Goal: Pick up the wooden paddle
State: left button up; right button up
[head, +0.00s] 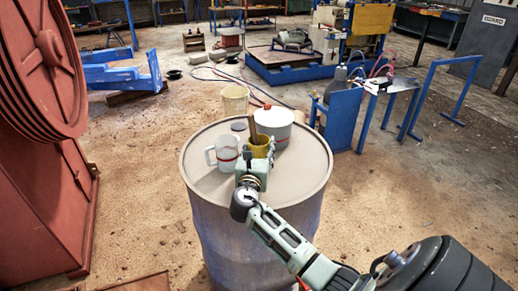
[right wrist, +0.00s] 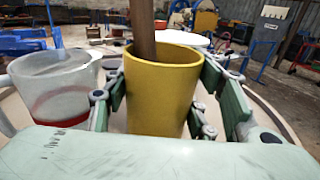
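The wooden paddle (head: 253,127) stands upright in a yellow cup (head: 262,148) on top of a drum (head: 205,178). In the right wrist view the paddle (right wrist: 144,28) rises from the cup (right wrist: 160,92) and runs out of the top of the picture; its lower part is hidden inside. My right gripper (head: 256,163) is at the near side of the cup. Its fingers (right wrist: 162,100) are spread, one on each side of the cup and below its rim. I cannot tell whether they touch it. They are not on the paddle. My left gripper is not in view.
A mug with a red band (head: 225,152) stands close left of the cup. A white pot (head: 275,127) with a red knob stands behind right. A small grey disc (head: 238,126) lies behind. The drum top's front left is clear. Red machinery (head: 45,150) stands at left.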

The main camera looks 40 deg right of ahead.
jog(key=o, duration=0.4)
jog(key=shift+s+a+r, duration=0.1)
